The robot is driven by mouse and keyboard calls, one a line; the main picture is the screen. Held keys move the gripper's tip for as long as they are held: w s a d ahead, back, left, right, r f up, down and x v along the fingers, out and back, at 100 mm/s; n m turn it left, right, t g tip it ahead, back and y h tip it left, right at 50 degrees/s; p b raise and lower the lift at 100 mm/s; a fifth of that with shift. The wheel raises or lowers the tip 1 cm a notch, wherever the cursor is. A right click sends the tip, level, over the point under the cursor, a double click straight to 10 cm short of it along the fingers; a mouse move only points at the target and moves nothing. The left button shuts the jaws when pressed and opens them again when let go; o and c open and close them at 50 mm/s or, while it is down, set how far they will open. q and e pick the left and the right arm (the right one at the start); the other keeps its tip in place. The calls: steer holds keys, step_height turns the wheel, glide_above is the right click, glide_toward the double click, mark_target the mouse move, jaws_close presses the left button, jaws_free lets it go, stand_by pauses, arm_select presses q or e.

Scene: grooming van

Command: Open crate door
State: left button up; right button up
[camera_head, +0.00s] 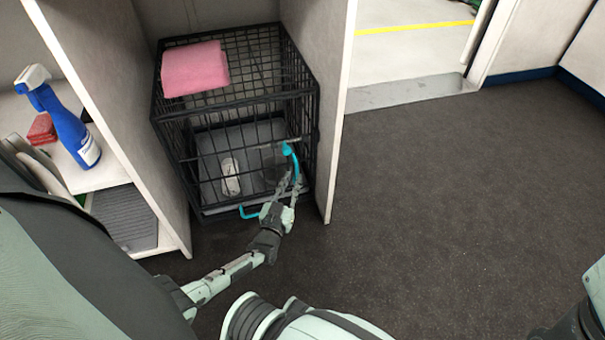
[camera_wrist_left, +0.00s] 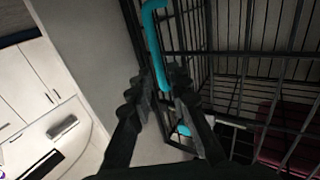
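The black wire crate (camera_head: 182,150) stands in a bay between two pale panels, and its bars fill the right of the left wrist view (camera_wrist_left: 250,50). A bright cyan handle (camera_head: 288,150) is at the right of its front. It also shows in the left wrist view (camera_wrist_left: 155,40). A second cyan piece (camera_head: 248,212) is low on the front. My left gripper (camera_head: 287,186) is at the handle with its fingers apart. In the wrist view the handle runs down between the fingertips (camera_wrist_left: 160,86); firm contact is not visible. The door looks closed or nearly so. My right gripper is out of view.
A pink folded towel (camera_head: 195,68) lies on the crate. A pale object (camera_head: 230,177) is inside it. A blue spray bottle (camera_head: 62,125) and a red item (camera_head: 42,129) stand on the left shelf. Dark floor (camera_head: 440,190) is free to the right.

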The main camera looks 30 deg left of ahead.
mark_target(296, 173)
arm_select(q)
steer(key=shift+b+x, duration=0.5)
steer(key=shift+x, duration=1.6)
jaws_close()
